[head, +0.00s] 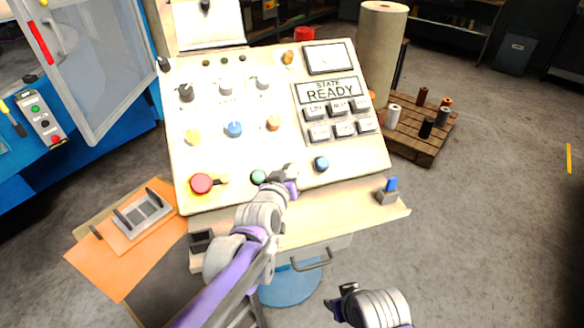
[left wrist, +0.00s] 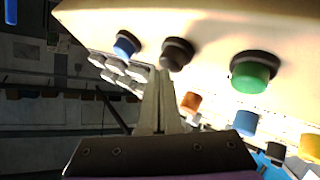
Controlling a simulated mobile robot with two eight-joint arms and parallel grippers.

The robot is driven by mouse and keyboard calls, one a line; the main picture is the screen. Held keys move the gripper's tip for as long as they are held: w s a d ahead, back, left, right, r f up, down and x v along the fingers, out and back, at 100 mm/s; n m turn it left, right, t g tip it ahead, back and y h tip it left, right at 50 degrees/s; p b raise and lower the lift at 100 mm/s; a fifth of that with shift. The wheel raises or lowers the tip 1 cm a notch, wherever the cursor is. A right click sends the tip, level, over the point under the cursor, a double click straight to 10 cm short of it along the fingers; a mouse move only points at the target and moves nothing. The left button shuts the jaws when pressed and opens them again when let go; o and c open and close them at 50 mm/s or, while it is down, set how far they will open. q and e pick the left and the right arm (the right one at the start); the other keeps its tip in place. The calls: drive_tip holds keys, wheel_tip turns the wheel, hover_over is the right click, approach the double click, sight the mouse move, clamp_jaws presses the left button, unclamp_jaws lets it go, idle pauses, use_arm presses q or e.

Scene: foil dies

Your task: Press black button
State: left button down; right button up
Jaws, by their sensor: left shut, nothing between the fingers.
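A sloped cream control panel (head: 285,130) stands ahead of me, with a row of push buttons near its lower edge. In the left wrist view the black button (left wrist: 177,54) sits between the blue button (left wrist: 127,44) and the green button (left wrist: 253,72). In the head view my left gripper covers the black button, between the green button (head: 258,177) and the blue button (head: 321,164). My left gripper (head: 291,172) is shut and empty, its tips close to the black button. I cannot tell whether they touch. My right gripper (head: 340,300) is low at the bottom, clear of the panel.
A large red button (head: 201,183) is at the panel's left. A blue-topped switch (head: 389,190) stands on the front ledge at right. An orange sheet (head: 110,272) with a grey tray lies at left.

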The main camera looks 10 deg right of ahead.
use_arm(q)
drive_tip(key=shift+s+r, duration=0.3)
drive_tip(key=shift+r, duration=0.15)
use_arm(e)
drive_tip(key=shift+w+r, duration=0.1)
drive_tip(key=shift+r, duration=0.2)
use_arm(q)
drive_tip(key=s+r+p, duration=0.2)
drive_tip(key=r+p, duration=0.1)
drive_tip(key=r, duration=0.1)
drive_tip(key=shift+s+d, duration=0.1)
drive_tip(key=shift+s, duration=0.3)
use_arm(e)
drive_tip(key=r, duration=0.1)
drive_tip(key=w+r, duration=0.1)
drive_tip(key=r, duration=0.1)
drive_tip(key=shift+r, duration=0.15)
